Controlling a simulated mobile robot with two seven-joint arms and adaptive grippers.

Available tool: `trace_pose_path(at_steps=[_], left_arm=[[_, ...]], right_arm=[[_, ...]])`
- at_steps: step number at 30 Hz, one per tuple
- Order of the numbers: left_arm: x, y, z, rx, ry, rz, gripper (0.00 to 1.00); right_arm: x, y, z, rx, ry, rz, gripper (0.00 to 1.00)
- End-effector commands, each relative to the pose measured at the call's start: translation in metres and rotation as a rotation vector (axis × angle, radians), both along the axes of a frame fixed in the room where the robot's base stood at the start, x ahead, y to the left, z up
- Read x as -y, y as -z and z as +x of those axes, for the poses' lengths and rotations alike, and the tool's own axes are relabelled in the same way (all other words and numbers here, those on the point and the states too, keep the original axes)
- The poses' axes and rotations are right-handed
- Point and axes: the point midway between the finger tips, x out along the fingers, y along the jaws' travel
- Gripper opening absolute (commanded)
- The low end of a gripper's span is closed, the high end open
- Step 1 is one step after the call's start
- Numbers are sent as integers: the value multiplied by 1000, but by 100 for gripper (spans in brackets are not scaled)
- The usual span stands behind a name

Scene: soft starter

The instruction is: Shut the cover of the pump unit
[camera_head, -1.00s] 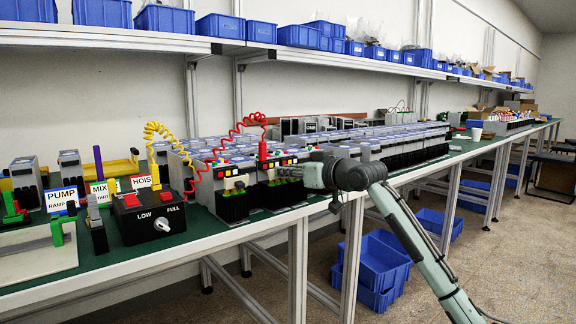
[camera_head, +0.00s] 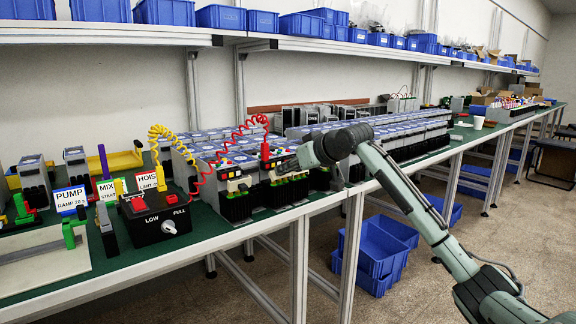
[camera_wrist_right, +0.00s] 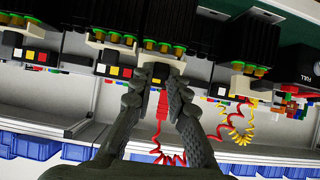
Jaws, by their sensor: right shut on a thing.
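My right gripper (camera_head: 286,168) is at the upper front of the right one of two front units (camera_head: 286,192), under the red coiled lead. In the right wrist view my right gripper (camera_wrist_right: 157,82) has its fingers closed around a small dark block with a yellow face (camera_wrist_right: 157,72), on a unit's front. A red plug (camera_wrist_right: 162,104) sits just beside that block, between the fingers. The fingers hide part of it, and I cannot tell whether it is the cover. The PUMP sign (camera_head: 69,199) stands far left; which unit it names is unclear. My left gripper is out of view.
Another black unit with colored buttons (camera_head: 236,203) stands close on the left. A black LOW/FULL knob box (camera_head: 154,220) and a yellow coiled lead (camera_head: 157,134) are further left. Rows of grey units (camera_head: 380,135) fill the bench behind. Blue bins (camera_head: 372,262) lie below.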

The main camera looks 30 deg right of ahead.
Motion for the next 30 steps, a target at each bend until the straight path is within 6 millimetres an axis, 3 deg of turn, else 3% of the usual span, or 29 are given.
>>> trace_pose_path(at_steps=[23, 24, 28, 30], left_arm=[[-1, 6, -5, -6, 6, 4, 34], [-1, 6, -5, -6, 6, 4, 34], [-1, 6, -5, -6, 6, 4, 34], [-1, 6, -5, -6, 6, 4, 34]], right_arm=[[0, -2, 3, -86, 0, -7, 0], [0, -2, 3, -85, 0, -7, 20], [0, -2, 3, -86, 0, -7, 36], [0, -2, 3, -86, 0, -7, 36]])
